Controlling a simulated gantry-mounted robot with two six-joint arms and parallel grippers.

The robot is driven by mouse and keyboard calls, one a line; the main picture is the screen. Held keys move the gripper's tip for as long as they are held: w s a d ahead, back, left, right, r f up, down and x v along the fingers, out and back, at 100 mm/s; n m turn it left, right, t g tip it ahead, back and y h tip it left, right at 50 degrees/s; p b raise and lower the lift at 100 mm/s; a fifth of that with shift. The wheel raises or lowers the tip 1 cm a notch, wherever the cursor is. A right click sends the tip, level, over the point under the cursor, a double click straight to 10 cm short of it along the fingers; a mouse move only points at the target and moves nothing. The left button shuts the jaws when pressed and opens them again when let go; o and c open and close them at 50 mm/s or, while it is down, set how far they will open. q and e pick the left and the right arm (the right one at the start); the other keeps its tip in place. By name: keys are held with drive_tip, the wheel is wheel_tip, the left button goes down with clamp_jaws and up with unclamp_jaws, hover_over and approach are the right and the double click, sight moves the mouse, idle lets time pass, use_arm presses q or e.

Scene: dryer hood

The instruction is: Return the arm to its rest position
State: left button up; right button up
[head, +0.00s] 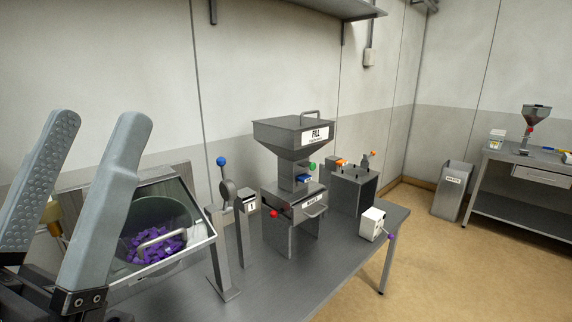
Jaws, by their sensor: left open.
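My left gripper (97,125) is large at the left of the head view, its two grey fingers pointing up and spread apart. It is open, with nothing between the fingers. It is in front of a metal box with a clear hood (200,228), and its fingers hide part of that box. Several purple pieces (155,245) lie inside the box, behind a curved handle. From this view I cannot tell how far the fingers are from the hood. My right gripper is not in view.
A grey table (262,291) carries a lever stand (218,255) with a blue knob, a hopper machine marked FILL (285,138), a dark metal block (352,192) and a small white box (372,223). A grey bin (452,190) and a second table (515,215) stand right. Floor between is clear.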

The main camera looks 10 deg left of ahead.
use_arm(q)
wheel_tip(320, 180, up, 37)
drive_tip(key=w+g+p, duration=0.1)
drive_tip(key=p, duration=3.7)
drive_tip(key=shift+w+f, duration=0.15)
drive_tip(key=shift+w, duration=0.2)
drive_tip(key=shift+d, duration=0.1)
